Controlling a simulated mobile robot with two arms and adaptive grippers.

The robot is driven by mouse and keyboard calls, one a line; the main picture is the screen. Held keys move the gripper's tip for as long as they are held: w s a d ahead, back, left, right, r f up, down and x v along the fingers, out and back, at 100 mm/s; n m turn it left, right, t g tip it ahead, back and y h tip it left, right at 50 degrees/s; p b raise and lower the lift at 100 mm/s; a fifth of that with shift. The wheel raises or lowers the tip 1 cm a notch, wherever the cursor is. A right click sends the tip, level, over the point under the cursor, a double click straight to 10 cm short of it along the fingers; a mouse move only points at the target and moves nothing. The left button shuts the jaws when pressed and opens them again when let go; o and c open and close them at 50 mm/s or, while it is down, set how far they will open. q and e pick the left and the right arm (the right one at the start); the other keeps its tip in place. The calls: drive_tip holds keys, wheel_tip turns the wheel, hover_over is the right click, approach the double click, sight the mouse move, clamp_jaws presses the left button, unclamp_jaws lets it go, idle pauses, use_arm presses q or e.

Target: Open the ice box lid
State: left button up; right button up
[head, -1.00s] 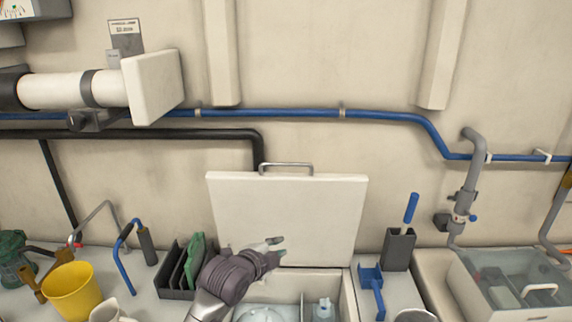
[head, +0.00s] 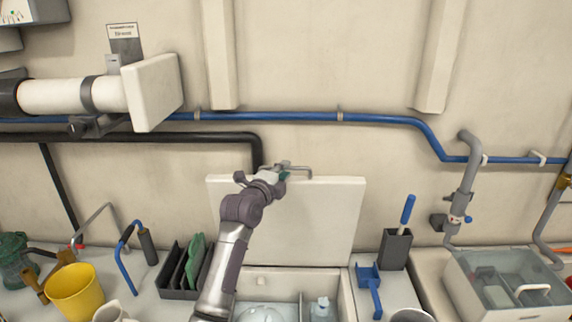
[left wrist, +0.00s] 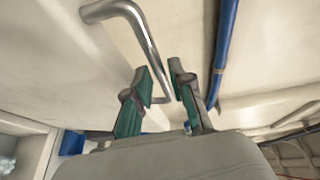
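The ice box lid (head: 305,225) is a white panel standing raised behind the open ice box (head: 346,298), leaning near the wall. Its metal handle (head: 305,168) is on the top edge. My left gripper (head: 284,173) is at the left part of this handle. In the left wrist view the handle (left wrist: 148,42) comes down from the upper left, and its end shows in the gap between the fingers of my left gripper (left wrist: 163,70). The fingers are apart; firm contact with the handle cannot be told. My right gripper is not in view.
A blue pipe (head: 270,116) and a black pipe (head: 130,136) run along the wall behind. Left of the box are a dark rack (head: 175,290) and a yellow bucket (head: 75,292). At right are a brush holder (head: 395,250) and a clear-lidded bin (head: 510,285).

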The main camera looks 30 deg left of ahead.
use_arm(q)
drive_tip(key=shift+w+a+f, duration=0.1)
drive_tip(key=shift+w+a, duration=0.1)
drive_tip(key=shift+w, duration=0.9)
clamp_jaws()
